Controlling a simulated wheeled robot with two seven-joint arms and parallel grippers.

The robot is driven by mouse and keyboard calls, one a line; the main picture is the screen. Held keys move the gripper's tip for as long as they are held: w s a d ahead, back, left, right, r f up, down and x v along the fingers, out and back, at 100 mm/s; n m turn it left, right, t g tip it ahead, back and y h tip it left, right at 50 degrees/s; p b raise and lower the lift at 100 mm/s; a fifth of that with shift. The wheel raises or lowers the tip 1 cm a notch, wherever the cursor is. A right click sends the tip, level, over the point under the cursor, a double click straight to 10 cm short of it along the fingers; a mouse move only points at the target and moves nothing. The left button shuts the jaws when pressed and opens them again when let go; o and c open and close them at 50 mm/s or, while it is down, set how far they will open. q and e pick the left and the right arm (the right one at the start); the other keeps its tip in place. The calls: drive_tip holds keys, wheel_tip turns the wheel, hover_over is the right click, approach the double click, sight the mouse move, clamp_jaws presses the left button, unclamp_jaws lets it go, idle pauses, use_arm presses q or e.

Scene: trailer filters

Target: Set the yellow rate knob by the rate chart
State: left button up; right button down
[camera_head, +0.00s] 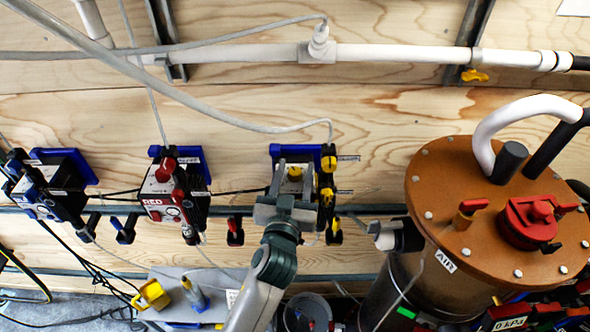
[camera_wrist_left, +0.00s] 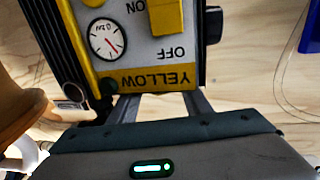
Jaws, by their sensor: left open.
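The yellow unit is a grey box with a yellow panel (camera_wrist_left: 150,80) marked YELLOW, seen upside down in the left wrist view. In the head view the yellow knob (camera_head: 295,173) shows on top of the box, just beyond my left gripper (camera_head: 286,192). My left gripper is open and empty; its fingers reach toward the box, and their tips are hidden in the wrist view. No readable rate chart shows.
A red unit (camera_head: 162,200) and a blue unit (camera_head: 48,190) hang on the wooden wall to the left. A tank with an orange-brown lid (camera_head: 440,190) stands close on the right. A grey shelf (camera_head: 180,280) with small items sits below. Hoses cross the wall.

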use_arm(q)
drive_tip(key=shift+c, duration=0.2)
drive_tip(key=c, duration=1)
drive_tip(key=shift+m+h, duration=0.5)
drive_tip(key=shift+h, duration=0.2)
drive_tip(key=m+g+h, duration=0.1)
drive_tip(key=m+h, duration=0.1)
drive_tip(key=h, duration=0.1)
drive_tip(key=m+g+h, duration=0.2)
drive_tip(key=h, duration=0.1)
drive_tip(key=shift+a+m, duration=0.15)
drive_tip(key=shift+m, duration=0.15)
drive_tip(key=shift+m+g+h+b, duration=0.6)
drive_tip(key=shift+m+g+h, duration=0.7)
drive_tip(key=shift+g+h, duration=0.4)
drive_tip(key=shift+g, duration=0.3)
